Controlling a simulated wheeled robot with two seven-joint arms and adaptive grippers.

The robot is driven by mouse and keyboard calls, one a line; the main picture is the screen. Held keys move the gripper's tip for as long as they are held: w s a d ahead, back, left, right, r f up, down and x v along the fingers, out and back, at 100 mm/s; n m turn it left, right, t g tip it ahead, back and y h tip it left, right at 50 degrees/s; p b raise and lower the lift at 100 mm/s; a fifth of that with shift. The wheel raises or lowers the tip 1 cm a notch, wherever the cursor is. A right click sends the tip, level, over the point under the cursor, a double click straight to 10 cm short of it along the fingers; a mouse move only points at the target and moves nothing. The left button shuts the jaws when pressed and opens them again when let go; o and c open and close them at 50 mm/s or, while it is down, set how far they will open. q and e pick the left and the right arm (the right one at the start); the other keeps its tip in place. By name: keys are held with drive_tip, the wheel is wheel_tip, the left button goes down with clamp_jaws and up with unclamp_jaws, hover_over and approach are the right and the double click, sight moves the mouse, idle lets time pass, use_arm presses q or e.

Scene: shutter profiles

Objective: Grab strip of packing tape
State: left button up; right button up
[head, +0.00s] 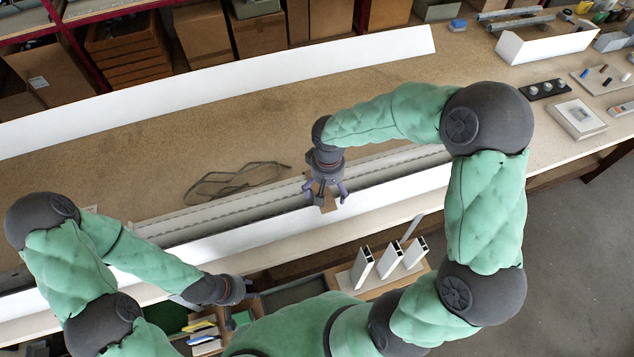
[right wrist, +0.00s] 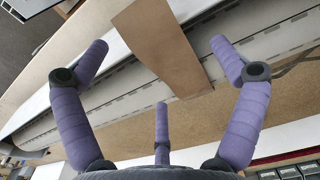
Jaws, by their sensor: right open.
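The strip of packing tape (right wrist: 165,45) is a flat brown band lying across the long white and grey shutter profiles (right wrist: 285,35) in the right wrist view. In the head view a small part of the tape (head: 328,205) shows under my right gripper (head: 325,193). My right gripper's purple fingers are spread open on both sides of the tape and hold nothing. I cannot tell whether any finger touches the tape. My left gripper (head: 231,315) is low at the left, away from the tape, pointing down. Its fingers are mostly hidden, so its opening is unclear.
The profiles lie along the front of the brown workbench (head: 250,120). A thin dark looped cord (head: 235,180) lies behind them. A long white panel (head: 230,80) stands at the back. Upright white profile samples (head: 388,260) stand in front. The bench's middle is clear.

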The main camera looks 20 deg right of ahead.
drive_tip(key=shift+f, duration=0.65)
drive_tip(key=c, duration=0.9)
